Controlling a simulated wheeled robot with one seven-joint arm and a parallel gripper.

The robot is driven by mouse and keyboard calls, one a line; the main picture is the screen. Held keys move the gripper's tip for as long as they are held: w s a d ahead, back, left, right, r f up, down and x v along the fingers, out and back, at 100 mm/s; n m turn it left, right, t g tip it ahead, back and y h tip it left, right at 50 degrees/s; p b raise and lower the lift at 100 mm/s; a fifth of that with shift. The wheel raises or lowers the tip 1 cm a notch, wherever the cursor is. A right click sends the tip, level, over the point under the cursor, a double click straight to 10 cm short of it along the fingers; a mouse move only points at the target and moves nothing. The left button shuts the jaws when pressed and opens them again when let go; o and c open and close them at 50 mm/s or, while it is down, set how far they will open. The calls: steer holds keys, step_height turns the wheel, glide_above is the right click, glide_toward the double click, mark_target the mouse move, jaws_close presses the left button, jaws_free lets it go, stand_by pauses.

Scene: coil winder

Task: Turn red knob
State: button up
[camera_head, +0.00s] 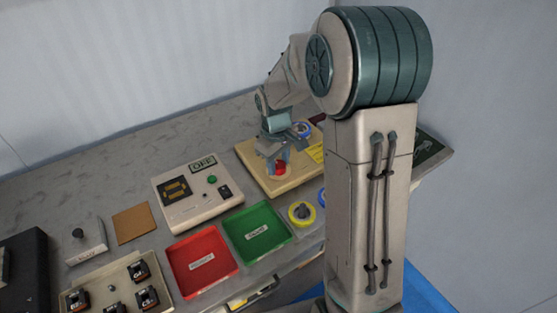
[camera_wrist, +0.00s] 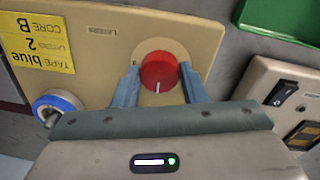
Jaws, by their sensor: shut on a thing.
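The red knob (camera_wrist: 159,71) is round with a white pointer line, set on the beige winder board (camera_wrist: 105,48). In the wrist view the line points down toward my gripper's palm. My gripper (camera_wrist: 160,85) has one finger on each side of the knob and is shut on it. In the head view the knob (camera_head: 280,167) shows partly beneath my gripper (camera_head: 273,155), and the board (camera_head: 262,179) lies at the back right of the table.
A control box (camera_head: 197,199) with a green button stands left of the board. A green tray (camera_head: 257,232) and a red tray (camera_head: 200,262) lie in front. A blue-rimmed tape roll (camera_wrist: 55,107) and a yellow label (camera_wrist: 37,43) are on the board.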

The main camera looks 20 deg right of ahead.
mark_target(281, 166)
steer(key=n, duration=0.2)
steer(key=n+p, duration=0.1)
steer(key=n, duration=0.1)
steer(key=shift+r+n, duration=0.2)
steer(key=shift+n, duration=0.1)
steer(key=n+p, duration=0.2)
steer(key=n, duration=0.2)
steer(key=shift+w+d+n+p, duration=0.1)
steer(key=shift+n+p, duration=0.2)
steer(key=n+p, duration=0.3)
steer(key=n, duration=0.1)
steer(key=shift+r+y, duration=0.1)
steer(key=shift+y, duration=0.3)
steer(key=shift+w+n+p, duration=0.1)
steer(key=shift+n+p, duration=1.45)
steer(key=shift+n, duration=0.55)
steer(key=shift+f, duration=0.2)
steer(key=o, duration=1)
steer(key=shift+c, duration=0.2)
step_height(281, 166, up, 14)
steer(key=shift+s+d+f, duration=0.15)
steer(key=shift+s+d, duration=0.05)
steer(key=shift+s, duration=0.2)
